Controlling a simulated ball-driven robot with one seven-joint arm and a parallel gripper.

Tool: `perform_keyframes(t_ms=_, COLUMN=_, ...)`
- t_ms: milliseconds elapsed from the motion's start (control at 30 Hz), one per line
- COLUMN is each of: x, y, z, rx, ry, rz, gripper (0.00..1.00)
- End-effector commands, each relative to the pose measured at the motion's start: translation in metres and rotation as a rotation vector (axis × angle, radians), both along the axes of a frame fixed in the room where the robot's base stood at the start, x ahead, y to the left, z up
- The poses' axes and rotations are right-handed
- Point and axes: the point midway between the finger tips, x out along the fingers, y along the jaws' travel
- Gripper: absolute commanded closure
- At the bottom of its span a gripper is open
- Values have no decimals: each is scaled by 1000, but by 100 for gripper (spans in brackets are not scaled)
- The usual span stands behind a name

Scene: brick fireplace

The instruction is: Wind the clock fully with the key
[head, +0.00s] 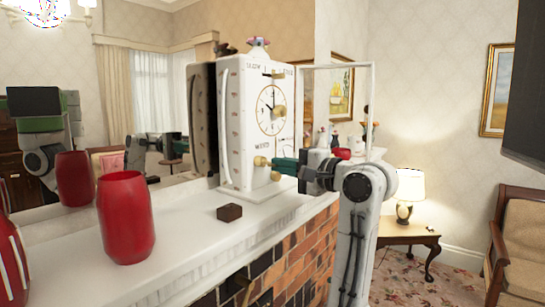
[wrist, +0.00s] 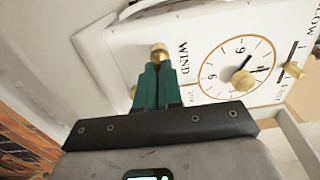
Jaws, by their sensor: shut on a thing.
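The brass key (head: 261,161) is at the lower front of the clock. Its rounded brass ends show on either side of my fingers, and one shows in the wrist view (wrist: 159,49). My gripper (head: 280,165) has its green fingers shut on the key; its fingertips also show in the wrist view (wrist: 157,68). The key's shaft is hidden.
A small dark brown block (head: 229,212) lies on the white mantel (head: 185,235) in front of the clock. A red vase (head: 126,220) stands at the left. A mirror behind reflects the clock, the vase and me. Small ornaments stand to the right beyond my gripper.

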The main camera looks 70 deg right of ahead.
Motion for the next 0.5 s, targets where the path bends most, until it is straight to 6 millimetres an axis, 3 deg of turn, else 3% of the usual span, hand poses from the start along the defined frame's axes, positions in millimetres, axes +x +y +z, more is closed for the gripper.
perform_keyframes(t_ms=500, x=3, y=2, z=3, rx=43, ry=-10, rz=7, gripper=100)
